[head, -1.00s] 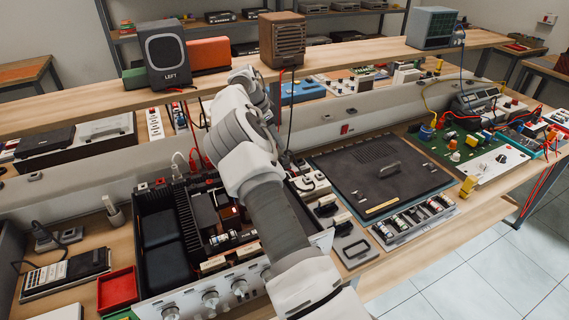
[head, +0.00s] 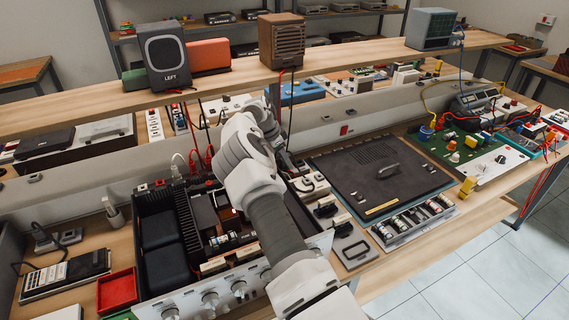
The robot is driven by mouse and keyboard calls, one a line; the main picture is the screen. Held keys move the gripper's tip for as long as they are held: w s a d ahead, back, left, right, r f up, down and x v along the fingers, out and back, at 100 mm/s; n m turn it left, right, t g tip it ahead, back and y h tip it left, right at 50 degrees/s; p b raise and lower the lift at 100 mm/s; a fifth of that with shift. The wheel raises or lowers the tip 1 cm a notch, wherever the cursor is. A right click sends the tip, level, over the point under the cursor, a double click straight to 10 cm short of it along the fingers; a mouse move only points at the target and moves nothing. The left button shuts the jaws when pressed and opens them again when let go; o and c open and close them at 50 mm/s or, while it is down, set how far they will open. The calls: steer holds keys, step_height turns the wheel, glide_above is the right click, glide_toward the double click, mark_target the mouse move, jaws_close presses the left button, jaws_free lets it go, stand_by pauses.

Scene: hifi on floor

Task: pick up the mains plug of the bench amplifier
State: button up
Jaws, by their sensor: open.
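The bench amplifier (head: 222,232) is an open chassis with a silver knobbed front, on the bench left of centre. My arm crosses over its right side. My gripper (head: 284,163) is mostly hidden behind my wrist, low over the bench behind the amplifier's right rear corner. It is open, and nothing shows between its fingers. A white socket block with dark parts (head: 311,185) lies just right of and nearer than it. I cannot make out the amplifier's mains plug for certain; it may be hidden by my arm.
A red tray (head: 117,289) and a calculator (head: 66,270) are at left. Grey trunking (head: 350,128) runs behind, under a shelf (head: 350,52) with speakers. Red leads (head: 193,160) rise behind the amplifier.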

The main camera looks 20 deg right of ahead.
jaws_close()
steer(key=shift+r, duration=0.1)
